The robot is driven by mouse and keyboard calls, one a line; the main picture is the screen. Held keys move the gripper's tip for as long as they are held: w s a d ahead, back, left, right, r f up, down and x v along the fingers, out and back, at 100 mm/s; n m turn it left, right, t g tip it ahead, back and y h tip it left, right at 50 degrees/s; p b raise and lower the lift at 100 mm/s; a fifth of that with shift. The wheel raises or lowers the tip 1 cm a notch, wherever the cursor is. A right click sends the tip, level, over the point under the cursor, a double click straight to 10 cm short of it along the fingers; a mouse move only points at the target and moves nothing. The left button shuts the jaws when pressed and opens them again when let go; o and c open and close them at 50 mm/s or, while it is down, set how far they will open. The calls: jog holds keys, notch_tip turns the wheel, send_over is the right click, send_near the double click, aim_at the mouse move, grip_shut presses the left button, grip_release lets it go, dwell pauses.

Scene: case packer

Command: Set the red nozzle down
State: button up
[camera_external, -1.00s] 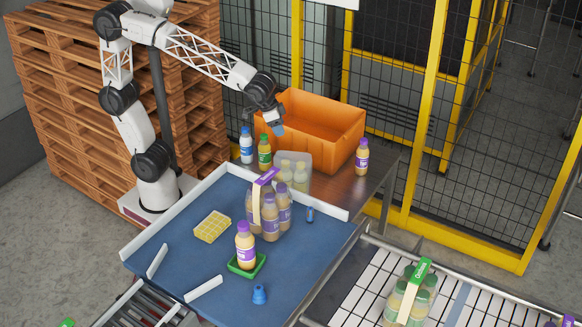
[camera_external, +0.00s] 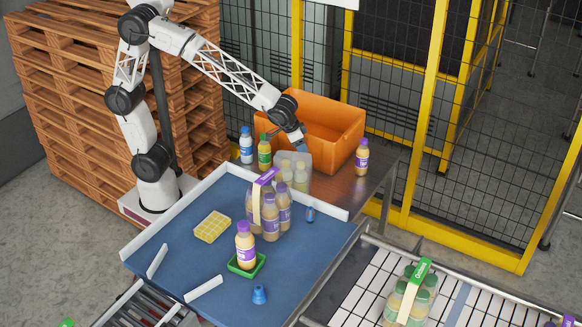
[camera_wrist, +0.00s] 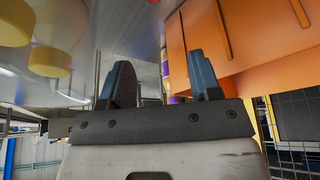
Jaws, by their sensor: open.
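My gripper (camera_external: 302,147) is over the metal side table, in front of the orange crate (camera_external: 341,118) and just right of and above a clear container of bottles. In the wrist view my gripper (camera_wrist: 162,84) has its two blue-grey fingers apart, with nothing held between them. I cannot make out a red nozzle in either view. A blue nozzle (camera_external: 260,294) stands near the front of the blue work table. A small dark blue piece with an orange spot (camera_external: 310,214) lies near that table's right edge.
The clear container (camera_external: 279,159) holds several pale-capped bottles. A blue-capped bottle (camera_external: 246,145), a green bottle (camera_external: 264,151) and a purple-capped bottle (camera_external: 362,157) stand around the crate. The blue table (camera_external: 185,252) carries a bottle pack, a yellow grid and a bottle on a green tray.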

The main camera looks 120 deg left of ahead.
notch_tip(320, 180, down, 8)
dwell(0.4)
jog(key=shift+x, duration=1.25)
jog(key=shift+x, duration=2.65)
jog(key=shift+w+d, duration=0.1)
jog(key=shift+c, duration=0.4)
grip_shut()
